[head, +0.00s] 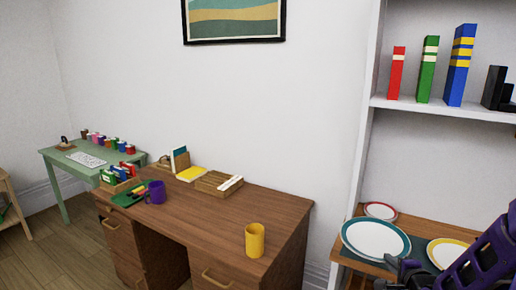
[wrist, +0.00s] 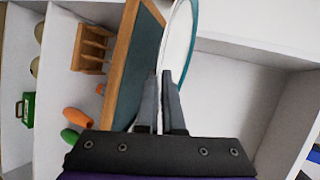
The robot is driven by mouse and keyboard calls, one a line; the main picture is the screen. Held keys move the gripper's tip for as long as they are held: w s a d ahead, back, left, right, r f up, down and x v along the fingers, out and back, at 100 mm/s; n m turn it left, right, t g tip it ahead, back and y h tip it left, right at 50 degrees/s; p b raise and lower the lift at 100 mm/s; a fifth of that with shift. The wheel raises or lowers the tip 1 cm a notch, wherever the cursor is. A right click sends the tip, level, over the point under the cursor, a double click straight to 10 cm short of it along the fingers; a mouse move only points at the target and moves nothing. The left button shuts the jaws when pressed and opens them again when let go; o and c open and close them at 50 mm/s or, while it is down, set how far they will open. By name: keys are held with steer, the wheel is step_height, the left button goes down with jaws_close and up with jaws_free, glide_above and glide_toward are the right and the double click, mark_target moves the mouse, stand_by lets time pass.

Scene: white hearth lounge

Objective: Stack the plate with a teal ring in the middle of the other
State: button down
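The plate with a teal ring (head: 375,240) is white inside and nearly level in the head view. It seems raised above the dark teal mat. In the wrist view this plate (wrist: 180,40) shows nearly edge-on, its rim between my fingertips. My gripper (head: 393,268) is at its near right edge, and in the wrist view my gripper (wrist: 160,75) looks closed on the rim. A plate with a yellow ring (head: 445,253) lies on the mat to the right, partly hidden by my arm. A smaller plate with a red ring (head: 380,210) lies behind.
The dark teal mat (wrist: 150,45) lies on a wooden top (wrist: 122,60). White shelving with upright books (head: 427,70) stands above and behind. A brown desk (head: 195,215) with a yellow mug (head: 255,240) and a purple mug (head: 155,192) is to the left.

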steer(key=w+a+f, duration=0.1)
steer(key=w+a, duration=0.1)
steer(key=a, duration=0.9)
steer(key=w+a+f+n+y, duration=0.1)
steer(key=w+a+f, duration=0.1)
steer(key=a, duration=1)
steer(key=shift+w, duration=0.45)
steer(key=shift+d, duration=0.15)
